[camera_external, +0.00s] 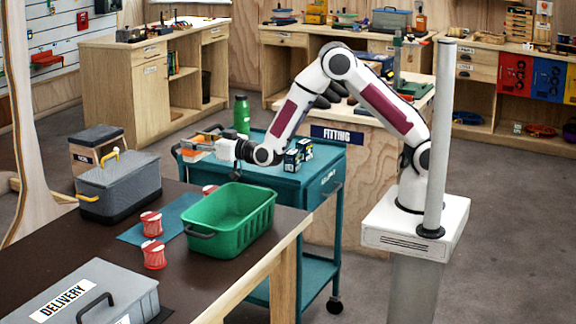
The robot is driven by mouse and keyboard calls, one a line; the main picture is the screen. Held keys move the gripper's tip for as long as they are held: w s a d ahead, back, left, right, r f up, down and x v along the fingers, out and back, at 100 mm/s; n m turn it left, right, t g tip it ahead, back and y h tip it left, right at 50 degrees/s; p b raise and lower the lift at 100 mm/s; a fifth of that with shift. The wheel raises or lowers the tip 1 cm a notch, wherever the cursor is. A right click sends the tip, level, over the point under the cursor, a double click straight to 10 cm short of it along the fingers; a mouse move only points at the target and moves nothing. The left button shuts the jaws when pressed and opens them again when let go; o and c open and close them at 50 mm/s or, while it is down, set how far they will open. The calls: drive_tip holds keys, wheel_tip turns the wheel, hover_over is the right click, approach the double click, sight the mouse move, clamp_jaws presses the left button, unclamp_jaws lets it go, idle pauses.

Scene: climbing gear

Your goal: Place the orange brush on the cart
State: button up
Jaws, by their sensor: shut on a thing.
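The orange brush (199,141) is in my gripper (207,147), which is shut on it. The brush looks small here, and the fingers hide part of it. The teal cart (318,192) stands behind the dark table, with a flat top and a lower shelf. In the picture, my gripper and the brush overlap the far left end of the cart's top. They appear raised, but I cannot tell the exact height or whether they are fully over the cart.
A green bottle (241,114) and a small dark box (297,155) stand on the cart. The dark table (218,278) in front holds a green bin (232,222), a grey toolbox (119,190), a grey delivery case (93,296) and red-and-white spools (154,254).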

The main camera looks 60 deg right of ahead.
drive_tip(key=s+d+f, duration=0.1)
drive_tip(key=s+d, duration=0.3)
drive_tip(key=d, duration=0.7)
drive_tip(key=s+d+f, duration=0.1)
drive_tip(key=s+d, duration=0.3)
drive_tip(key=d, duration=0.8)
drive_tip(key=shift+d+f+y, duration=0.2)
drive_tip(key=shift+d+y, duration=0.05)
drive_tip(key=shift+y, duration=0.05)
drive_tip(key=shift+r, duration=0.15)
